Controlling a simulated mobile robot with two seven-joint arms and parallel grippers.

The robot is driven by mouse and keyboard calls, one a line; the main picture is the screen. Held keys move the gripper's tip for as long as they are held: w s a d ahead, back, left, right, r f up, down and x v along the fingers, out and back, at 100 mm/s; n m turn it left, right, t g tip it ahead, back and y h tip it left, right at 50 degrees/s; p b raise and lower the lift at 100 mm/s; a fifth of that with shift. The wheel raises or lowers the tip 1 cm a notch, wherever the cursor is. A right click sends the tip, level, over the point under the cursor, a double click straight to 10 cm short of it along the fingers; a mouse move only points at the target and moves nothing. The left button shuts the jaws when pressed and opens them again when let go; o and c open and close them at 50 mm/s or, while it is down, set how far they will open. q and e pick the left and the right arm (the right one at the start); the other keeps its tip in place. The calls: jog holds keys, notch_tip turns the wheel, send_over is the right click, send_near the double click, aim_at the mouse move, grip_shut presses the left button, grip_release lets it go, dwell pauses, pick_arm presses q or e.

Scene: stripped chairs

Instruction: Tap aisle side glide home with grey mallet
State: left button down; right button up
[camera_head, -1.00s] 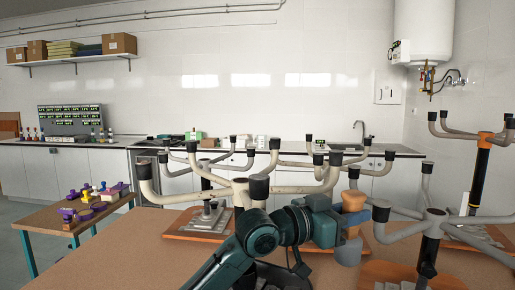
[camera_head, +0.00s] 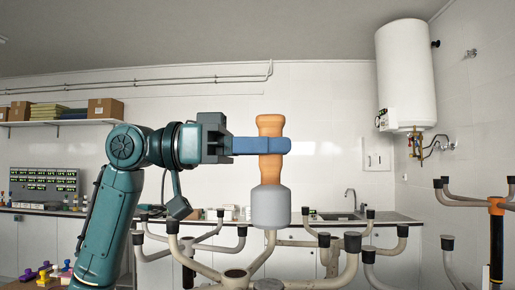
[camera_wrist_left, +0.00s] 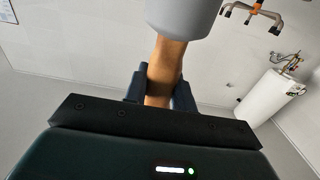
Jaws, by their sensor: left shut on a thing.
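My left gripper (camera_head: 262,146) is shut on the orange handle of the grey mallet (camera_head: 270,206). The mallet hangs upright, grey head down, in the middle of the head view. In the left wrist view the grey head (camera_wrist_left: 183,14) is at the top and the handle (camera_wrist_left: 166,66) runs between the fingers. An upturned chair base (camera_head: 205,268) with black-capped arms shows below and behind the mallet. Its black glides include one at the left (camera_head: 172,227) and one at the right (camera_head: 352,241). I cannot tell which glide is the aisle side one. My right gripper is not in view.
Another base with an orange collar (camera_head: 496,207) stands at the right. A counter with a sink (camera_head: 338,217) runs along the back wall. A white water heater (camera_head: 405,75) hangs at the upper right. The air around the raised mallet looks clear.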

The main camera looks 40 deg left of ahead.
aim_at(267, 187)
pick_arm(q)
jog(key=shift+s+r, duration=0.15)
jog(key=shift+s+d+r, duration=0.1)
jog(key=shift+s, duration=0.05)
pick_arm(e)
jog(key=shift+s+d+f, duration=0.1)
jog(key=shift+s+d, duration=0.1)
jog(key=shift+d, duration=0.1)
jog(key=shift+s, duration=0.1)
pick_arm(q)
jog(key=shift+f+b, duration=0.4)
jog(key=shift+f, duration=0.2)
jog(key=shift+f+b, duration=0.7)
jog(key=shift+f, duration=0.15)
jog(key=shift+f+b, duration=0.6)
jog(key=shift+f, duration=0.25)
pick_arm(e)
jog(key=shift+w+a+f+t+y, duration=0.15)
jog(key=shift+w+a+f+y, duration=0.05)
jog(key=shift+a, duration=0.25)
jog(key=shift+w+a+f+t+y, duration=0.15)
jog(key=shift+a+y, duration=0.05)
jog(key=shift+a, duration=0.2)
